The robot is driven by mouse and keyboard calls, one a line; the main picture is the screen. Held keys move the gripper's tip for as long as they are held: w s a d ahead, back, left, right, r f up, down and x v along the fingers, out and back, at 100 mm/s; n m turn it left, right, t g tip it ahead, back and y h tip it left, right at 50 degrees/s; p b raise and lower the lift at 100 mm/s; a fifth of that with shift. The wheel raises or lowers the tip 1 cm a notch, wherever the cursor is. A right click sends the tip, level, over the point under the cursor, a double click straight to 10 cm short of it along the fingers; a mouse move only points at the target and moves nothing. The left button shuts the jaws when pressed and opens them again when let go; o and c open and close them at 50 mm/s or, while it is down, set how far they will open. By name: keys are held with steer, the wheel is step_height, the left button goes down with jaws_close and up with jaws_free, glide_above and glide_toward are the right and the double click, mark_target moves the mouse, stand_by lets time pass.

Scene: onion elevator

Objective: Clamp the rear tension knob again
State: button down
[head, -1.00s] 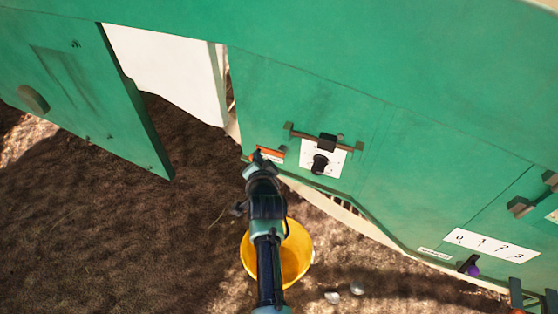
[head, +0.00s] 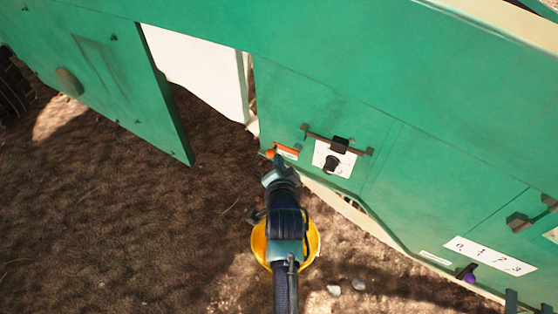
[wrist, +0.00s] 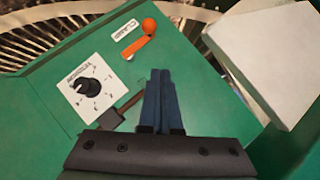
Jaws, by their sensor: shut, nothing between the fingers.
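The black tension knob (head: 330,163) sits on a white marked plate on the green panel. It also shows in the wrist view (wrist: 91,92). Beside it is an orange clamp lever (head: 287,149) with an orange ball end, under a white label reading "CLAMP" (wrist: 125,31). In the wrist view the lever (wrist: 138,46) runs diagonally and its ball (wrist: 149,26) is at the top. My gripper (wrist: 160,74) is shut and empty. Its fingertips appear just below the lever in that picture, apart from it. In the head view the fingertips are hard to make out near the lever.
A brown bar with a black block (head: 339,145) crosses above the knob plate. A yellow bucket (head: 312,243) stands below, partly behind my arm. An open green door (head: 120,85) is at left. At right are a numbered scale (head: 490,255) and a purple knob (head: 469,278).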

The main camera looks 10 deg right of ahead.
steer(key=shift+v, duration=1.2)
steer(key=shift+w+a+r, duration=0.1)
steer(key=shift+a, duration=0.05)
steer(key=a+r+n+t+y, duration=0.15)
steer(key=r+n, duration=0.25)
steer(key=r, duration=1)
steer(key=a+r+n+t, duration=0.25)
steer(key=r+n, duration=0.25)
steer(key=r, duration=0.9)
steer(key=s+a+r+n+t, duration=0.1)
steer(key=s+r+t, duration=0.4)
steer(key=r, duration=0.6)
steer(key=s+a+r+n+t, duration=0.15)
steer(key=s+r, duration=0.45)
steer(key=r, duration=0.6)
steer(key=s+r+t, duration=0.5)
steer(key=s+r, duration=0.1)
steer(key=r, duration=0.5)
step_height(320, 180, up, 15)
steer(key=p, duration=1.6)
steer(key=shift+w+g, duration=0.45)
steer(key=shift+w, duration=0.05)
